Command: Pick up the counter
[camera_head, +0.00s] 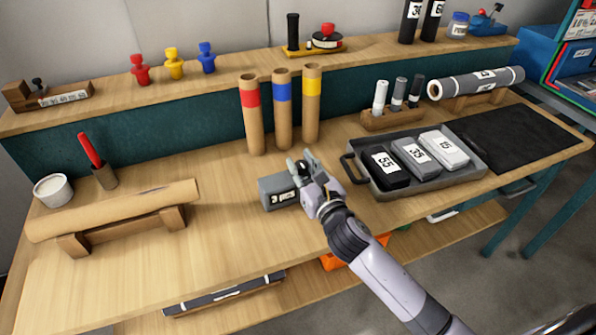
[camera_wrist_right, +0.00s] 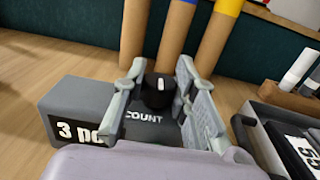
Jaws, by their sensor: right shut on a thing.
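The counter (camera_head: 276,191) is a small grey box with a black-and-white display. It sits on the workbench in front of the cardboard tubes. In the right wrist view the counter (camera_wrist_right: 85,97) shows "3" on its display, the word "COUNT" and a black knob (camera_wrist_right: 158,92) on top. My right gripper (camera_head: 303,167) is at the counter's right part. In the right wrist view, the right gripper (camera_wrist_right: 158,80) has its fingers on both sides of the knob, shut on the counter. The fingers hide part of the counter. My left gripper is not in view.
Upright cardboard tubes (camera_head: 283,112) with red, blue and yellow bands stand just behind the counter. A grey tray (camera_head: 440,178) with labelled blocks is close on the right. A brown roll (camera_head: 113,210) on a wooden stand lies left. Bare bench lies between roll and counter.

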